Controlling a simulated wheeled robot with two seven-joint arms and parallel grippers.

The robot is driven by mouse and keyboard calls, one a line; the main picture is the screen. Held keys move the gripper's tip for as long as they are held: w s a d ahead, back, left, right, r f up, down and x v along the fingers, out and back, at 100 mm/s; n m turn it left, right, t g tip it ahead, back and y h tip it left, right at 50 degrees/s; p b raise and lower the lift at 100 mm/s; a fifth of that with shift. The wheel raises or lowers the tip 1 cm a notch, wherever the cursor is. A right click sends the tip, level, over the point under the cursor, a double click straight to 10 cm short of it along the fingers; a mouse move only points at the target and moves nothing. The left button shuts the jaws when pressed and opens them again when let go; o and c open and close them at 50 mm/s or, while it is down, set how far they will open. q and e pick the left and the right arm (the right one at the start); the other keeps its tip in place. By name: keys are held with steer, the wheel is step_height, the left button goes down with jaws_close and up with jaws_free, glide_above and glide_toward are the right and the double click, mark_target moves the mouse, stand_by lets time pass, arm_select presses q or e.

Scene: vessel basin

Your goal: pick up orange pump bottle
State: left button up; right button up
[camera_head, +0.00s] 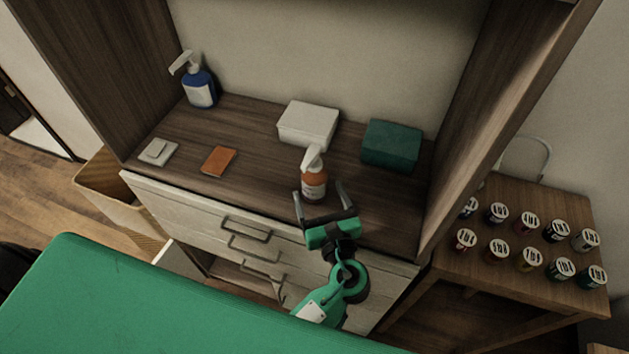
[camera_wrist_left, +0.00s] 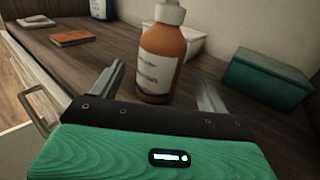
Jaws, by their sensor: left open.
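The orange pump bottle (camera_head: 314,183) stands upright on the wooden shelf, with a white pump head and a white label. It also shows in the left wrist view (camera_wrist_left: 162,60), where its top is cut off by the frame edge. My left gripper (camera_head: 322,192) is open at the shelf's front edge, with its fingers pointing towards the bottle. In the left wrist view the bottle appears ahead, between the two fingers (camera_wrist_left: 162,88). I cannot tell whether the fingertips reach beside it. The fingers appear apart from the bottle. My right gripper is not in view.
A white box (camera_head: 308,123) and a green box (camera_head: 391,145) lie behind the bottle. A blue pump bottle (camera_head: 199,87), an orange-brown block (camera_head: 219,161) and a white item (camera_head: 157,152) are to the left. Drawers with handles (camera_head: 246,229) are below. Several jars (camera_head: 529,222) stand on a side table.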

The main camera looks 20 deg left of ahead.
mark_target(313, 176)
arm_select(q)
steer(key=shift+w+a, duration=0.4)
steer(key=shift+w, duration=0.15)
steer(key=b+x, duration=0.2)
steer(key=x, duration=0.2)
steer(key=shift+w+a, duration=0.2)
steer(key=shift+w, duration=0.1)
steer(key=shift+r, duration=0.1)
steer(key=shift+c, duration=1.2)
steer(key=c, duration=0.9)
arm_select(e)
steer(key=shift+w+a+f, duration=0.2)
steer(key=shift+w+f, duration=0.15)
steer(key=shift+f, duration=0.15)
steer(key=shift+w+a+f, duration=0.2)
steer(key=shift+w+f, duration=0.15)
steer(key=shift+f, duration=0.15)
arm_select(q)
steer(key=shift+c, duration=0.2)
